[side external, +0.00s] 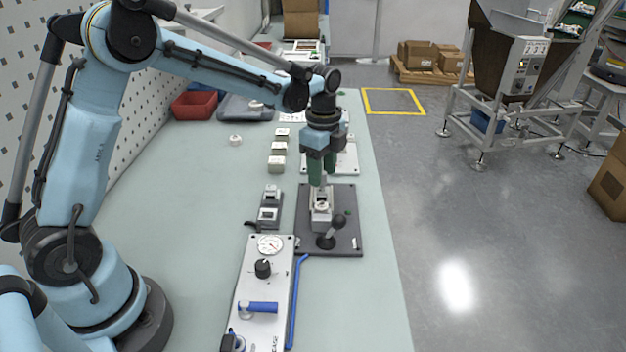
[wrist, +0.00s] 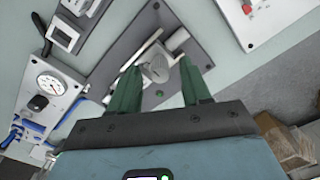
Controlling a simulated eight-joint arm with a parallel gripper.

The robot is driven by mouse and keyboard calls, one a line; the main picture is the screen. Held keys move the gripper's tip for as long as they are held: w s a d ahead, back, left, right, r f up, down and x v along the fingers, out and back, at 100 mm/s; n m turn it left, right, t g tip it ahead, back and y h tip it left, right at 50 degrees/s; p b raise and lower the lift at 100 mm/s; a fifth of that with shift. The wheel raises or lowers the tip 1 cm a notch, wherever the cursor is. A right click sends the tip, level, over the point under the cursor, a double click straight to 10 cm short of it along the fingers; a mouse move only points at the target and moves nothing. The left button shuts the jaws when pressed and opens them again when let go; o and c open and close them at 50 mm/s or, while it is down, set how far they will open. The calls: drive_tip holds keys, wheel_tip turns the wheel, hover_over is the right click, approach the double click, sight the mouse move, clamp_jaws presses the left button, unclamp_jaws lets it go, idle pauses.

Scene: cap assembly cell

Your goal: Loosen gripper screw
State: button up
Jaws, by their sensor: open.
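My gripper (side external: 318,183) points down over a small clamp fixture (side external: 320,218) on a dark plate (side external: 349,205). In the wrist view its two green fingers (wrist: 160,68) are open, one on each side of a light grey round piece with a dark mark (wrist: 157,70). I cannot tell if the fingers touch this piece, or if it is the screw. A black ball-ended lever (side external: 335,226) stands at the front of the plate. The fingers partly hide the fixture.
A grey panel with a gauge (side external: 270,244), black knob (side external: 263,268) and blue handle (side external: 262,307) lies in front. A small grey device (side external: 269,210) and several pale blocks (side external: 278,163) stand to the left.

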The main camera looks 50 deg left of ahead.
clamp_jaws()
